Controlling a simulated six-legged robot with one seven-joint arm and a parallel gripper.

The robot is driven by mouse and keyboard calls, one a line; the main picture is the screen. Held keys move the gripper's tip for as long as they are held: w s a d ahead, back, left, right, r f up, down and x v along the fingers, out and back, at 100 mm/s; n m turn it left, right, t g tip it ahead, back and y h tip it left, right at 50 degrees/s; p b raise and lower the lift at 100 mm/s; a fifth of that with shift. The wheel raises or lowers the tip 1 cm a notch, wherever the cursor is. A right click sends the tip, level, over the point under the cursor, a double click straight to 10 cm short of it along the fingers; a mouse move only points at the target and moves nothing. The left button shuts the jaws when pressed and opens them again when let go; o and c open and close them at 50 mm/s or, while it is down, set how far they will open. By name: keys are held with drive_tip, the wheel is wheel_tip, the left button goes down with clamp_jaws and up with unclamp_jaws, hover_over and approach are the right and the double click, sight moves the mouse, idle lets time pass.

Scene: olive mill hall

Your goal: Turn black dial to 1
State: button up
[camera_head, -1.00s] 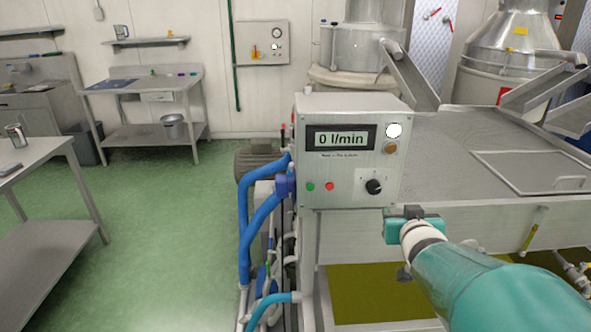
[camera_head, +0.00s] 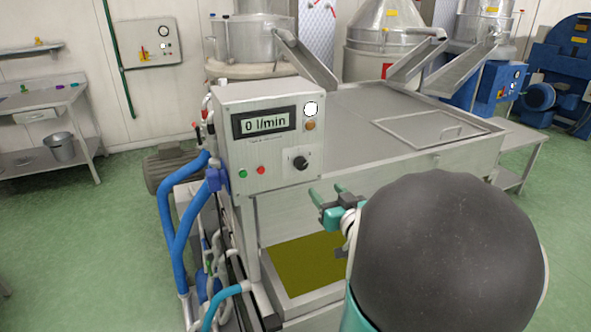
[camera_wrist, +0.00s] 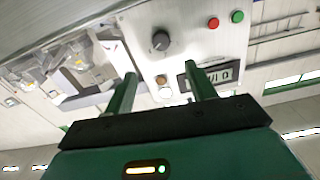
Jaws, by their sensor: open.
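The black dial (camera_head: 301,163) is a round knob at the lower right of the grey control box (camera_head: 228,150). In the wrist view the dial (camera_wrist: 160,41) shows beyond and above the fingertips, with the panel upside down. The display (camera_head: 264,122) reads 0 l/min. My gripper (camera_head: 327,192) is open and empty, to the lower right of the dial and apart from it. In the wrist view its two green fingers (camera_wrist: 160,80) stand wide apart. The dial's scale marks are too small to read.
A green button (camera_head: 243,174) and a red button (camera_head: 262,170) sit left of the dial. A white round lamp (camera_head: 311,108) and a brown button (camera_head: 310,126) are above it. Blue pipes (camera_head: 167,220) run down left of the box. A steel tank (camera_head: 350,105) extends behind.

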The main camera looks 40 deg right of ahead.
sight(303, 165)
drive_tip(key=x, duration=1.3)
drive_tip(key=shift+w, duration=0.4)
drive_tip(key=c, duration=1)
